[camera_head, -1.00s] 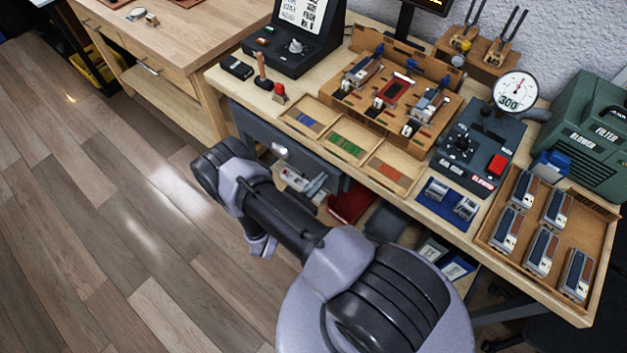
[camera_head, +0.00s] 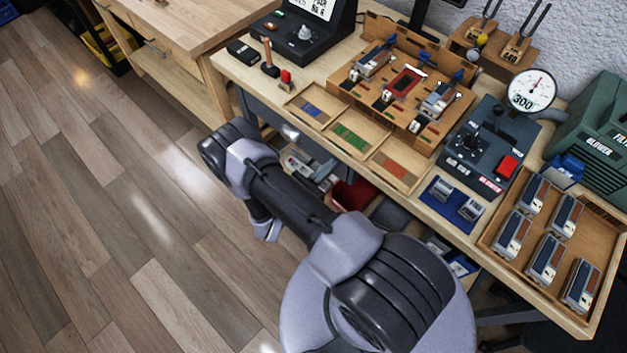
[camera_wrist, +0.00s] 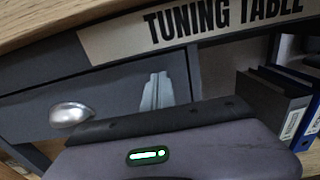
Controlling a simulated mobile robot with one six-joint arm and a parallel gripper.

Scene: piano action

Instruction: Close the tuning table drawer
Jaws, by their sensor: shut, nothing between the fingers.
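The tuning table (camera_head: 330,66) has a light wood top. A "TUNING TABLE" label (camera_wrist: 190,27) is on its front rail in the wrist view. Below it is the dark grey drawer front (camera_wrist: 100,90) with a silver cup handle (camera_wrist: 70,115). The handle also shows in the head view (camera_head: 290,132). The drawer front looks nearly level with the frame; I cannot tell whether it is fully in. My gripper (camera_wrist: 157,78) is shut and empty, its pale fingers in front of the drawer, right of the handle. Contact is unclear.
Dark binders (camera_wrist: 275,105) stand on an open shelf right of the drawer. A wooden bench (camera_head: 180,30) stands at the upper left. The tabletop holds shallow trays, a gauge (camera_head: 531,90) and a parts tray (camera_head: 490,245). The floor at left is clear.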

